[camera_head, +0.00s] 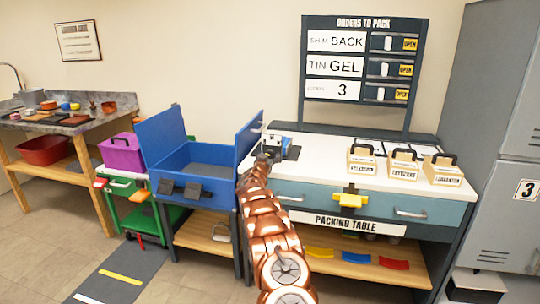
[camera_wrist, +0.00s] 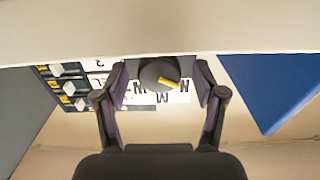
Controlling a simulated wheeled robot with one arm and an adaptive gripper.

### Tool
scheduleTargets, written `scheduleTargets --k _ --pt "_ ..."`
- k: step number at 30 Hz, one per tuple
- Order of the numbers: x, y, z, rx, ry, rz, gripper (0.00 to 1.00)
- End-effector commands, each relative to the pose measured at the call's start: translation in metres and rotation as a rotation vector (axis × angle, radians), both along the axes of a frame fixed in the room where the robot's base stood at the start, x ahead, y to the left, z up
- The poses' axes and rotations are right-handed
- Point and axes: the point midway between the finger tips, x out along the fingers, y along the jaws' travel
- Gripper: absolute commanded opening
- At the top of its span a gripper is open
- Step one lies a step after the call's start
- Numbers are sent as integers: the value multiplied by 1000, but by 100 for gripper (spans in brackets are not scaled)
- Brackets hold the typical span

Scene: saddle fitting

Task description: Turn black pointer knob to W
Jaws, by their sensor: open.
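The black pointer knob (camera_wrist: 155,72) shows in the wrist view as a round dark disc with a yellow pointer bar. The bar points to the lower right, toward a letter that looks like N. Other letters, M or W, lie below and left of the knob on a white label (camera_wrist: 150,98); which is which is unclear as the view looks turned over. My gripper (camera_wrist: 160,88) is open, with one finger on each side of the knob; I cannot tell if they touch it. In the head view my gripper (camera_head: 268,154) is at the packing table's left end, where the knob is hidden.
The white packing table (camera_head: 330,165) holds several labelled tan boxes (camera_head: 403,166) to the right. A blue open bin (camera_head: 205,172) stands close on the left. An order board (camera_head: 362,65) rises behind, and a grey locker (camera_head: 500,130) stands at the right.

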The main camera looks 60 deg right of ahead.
Motion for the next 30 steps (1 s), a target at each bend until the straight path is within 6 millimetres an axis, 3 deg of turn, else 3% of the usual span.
scheduleTargets --k 9,23,30 --pt "4 -12 0 -1 2 2 70" --pt "5 -14 -1 -2 6 2 70" --pt "5 -14 -1 -3 5 2 46"
